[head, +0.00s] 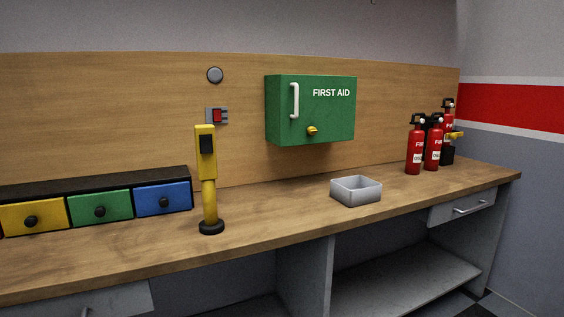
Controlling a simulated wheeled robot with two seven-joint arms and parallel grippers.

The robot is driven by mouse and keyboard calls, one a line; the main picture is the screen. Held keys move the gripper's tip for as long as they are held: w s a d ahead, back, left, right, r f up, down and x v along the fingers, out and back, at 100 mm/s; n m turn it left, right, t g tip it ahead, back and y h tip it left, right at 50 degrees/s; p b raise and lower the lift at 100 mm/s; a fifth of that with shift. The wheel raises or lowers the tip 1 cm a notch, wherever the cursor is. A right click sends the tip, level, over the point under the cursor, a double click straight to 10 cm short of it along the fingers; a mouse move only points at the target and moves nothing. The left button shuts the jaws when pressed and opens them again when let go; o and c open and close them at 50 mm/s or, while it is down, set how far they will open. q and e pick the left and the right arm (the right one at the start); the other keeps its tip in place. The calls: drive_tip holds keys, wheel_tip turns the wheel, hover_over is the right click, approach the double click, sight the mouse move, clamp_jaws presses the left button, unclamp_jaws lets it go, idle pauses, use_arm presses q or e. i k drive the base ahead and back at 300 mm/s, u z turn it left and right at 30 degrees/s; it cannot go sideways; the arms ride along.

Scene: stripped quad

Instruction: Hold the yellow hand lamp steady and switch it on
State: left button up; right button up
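The yellow hand lamp (209,190) stands upright on the wooden bench in the head view, left of the middle. It has a round black base, a yellow grip and a boxy yellow head. No glow shows on the lamp. Neither of my grippers is in view, and nothing touches the lamp.
The bench (270,215) is clear around the lamp. Yellow, green and blue drawers (100,207) stand to its left. A grey tray (356,192) and red extinguishers (415,150) are to the right. A green first aid cabinet (335,115) and a red switch (217,115) are on the back panel.

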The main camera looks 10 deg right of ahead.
sight(206, 146)
drive_tip(key=z, duration=1.55)
drive_tip(key=i, duration=1.5)
drive_tip(key=u, duration=2.55)
